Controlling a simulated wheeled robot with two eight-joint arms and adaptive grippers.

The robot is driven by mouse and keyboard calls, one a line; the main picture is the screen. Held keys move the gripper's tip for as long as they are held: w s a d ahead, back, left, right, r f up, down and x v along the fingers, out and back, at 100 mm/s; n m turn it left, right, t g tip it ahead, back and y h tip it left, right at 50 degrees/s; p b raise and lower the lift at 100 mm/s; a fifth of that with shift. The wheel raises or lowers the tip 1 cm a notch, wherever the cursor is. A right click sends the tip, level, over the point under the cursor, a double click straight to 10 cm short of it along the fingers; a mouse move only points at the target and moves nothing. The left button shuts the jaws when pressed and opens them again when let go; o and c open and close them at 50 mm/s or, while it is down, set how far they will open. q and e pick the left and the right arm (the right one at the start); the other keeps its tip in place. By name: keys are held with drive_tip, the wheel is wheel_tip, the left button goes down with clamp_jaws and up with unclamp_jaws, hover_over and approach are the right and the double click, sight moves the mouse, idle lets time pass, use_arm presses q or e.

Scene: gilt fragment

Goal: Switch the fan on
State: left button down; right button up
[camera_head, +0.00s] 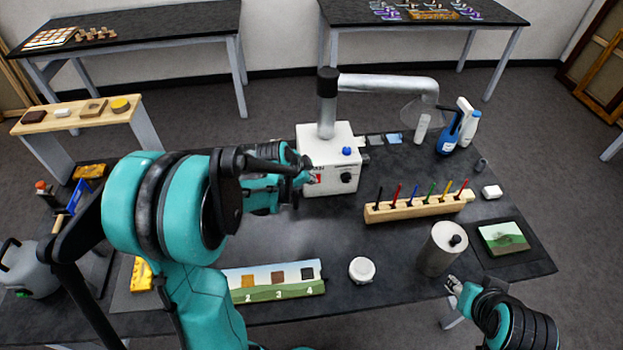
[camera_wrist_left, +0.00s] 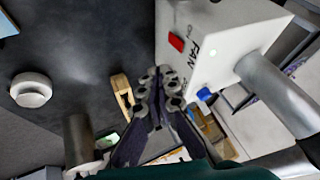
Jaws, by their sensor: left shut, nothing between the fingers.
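The fan unit is a white box (camera_head: 341,140) at the back middle of the black table, with a metal extraction pipe on top. Its front has a red switch (camera_head: 318,179), and a blue button (camera_head: 346,151) and black knob also show. In the left wrist view the box face reads FAN, with the red switch (camera_wrist_left: 176,42) and blue button (camera_wrist_left: 204,94). My left gripper (camera_head: 306,172) is shut and empty at the left of that front; its closed fingers (camera_wrist_left: 159,84) point near the switch. Contact cannot be told. My right gripper (camera_head: 455,284) is at the table's front right edge.
A wooden rack (camera_head: 418,208) of coloured tools stands right of the box. A grey cylinder (camera_head: 441,250) and a round white jar (camera_head: 362,269) stand nearer the front. Blue and white bottles (camera_head: 450,133) stand behind. The table between jar and box is clear.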

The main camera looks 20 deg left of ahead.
use_arm(q)
drive_tip(key=r, duration=0.1)
drive_tip(key=s+a+r, duration=0.1)
drive_tip(key=r, duration=0.1)
drive_tip(key=r+p, duration=0.1)
drive_tip(key=r, duration=0.1)
drive_tip(key=shift+s+a+r, duration=0.1)
drive_tip(key=shift+s+a, duration=0.05)
drive_tip(key=shift+s, duration=0.1)
use_arm(e)
drive_tip(key=shift+w+r, duration=0.55)
drive_tip(key=shift+w, duration=0.15)
use_arm(q)
drive_tip(key=shift+s, duration=0.1)
use_arm(e)
drive_tip(key=shift+s, duration=0.15)
